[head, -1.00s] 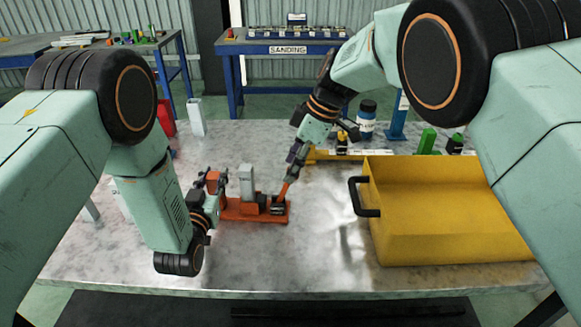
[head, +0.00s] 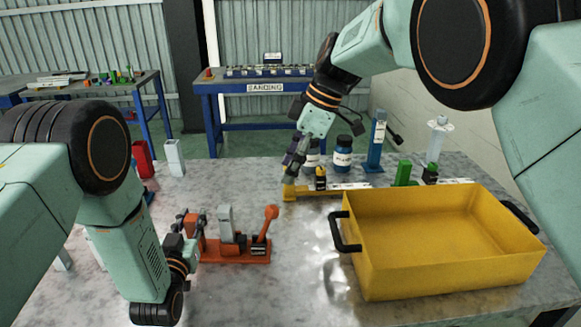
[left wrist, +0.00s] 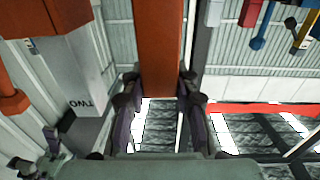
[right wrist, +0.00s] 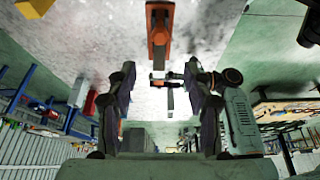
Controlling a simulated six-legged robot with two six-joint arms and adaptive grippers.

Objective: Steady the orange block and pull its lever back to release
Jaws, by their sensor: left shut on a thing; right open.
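The orange block (head: 236,257) sits on the metal table, with a grey upright post (head: 226,222) on it. Its orange lever (head: 267,225) ends in a round knob and stands up at the block's right end, leaning slightly right. My left gripper (head: 190,228) is at the block's left end. In the left wrist view its fingers (left wrist: 160,92) are closed on an orange bar of the block (left wrist: 159,45); the grey post (left wrist: 85,70) reads TWO. My right gripper (head: 291,165) is open and empty, above and behind the lever. In the right wrist view the block (right wrist: 159,30) lies beyond its fingers (right wrist: 162,85).
A yellow bin (head: 430,270) with black handles fills the table's right side. A red container (head: 144,158) and a grey holder (head: 174,157) stand back left.

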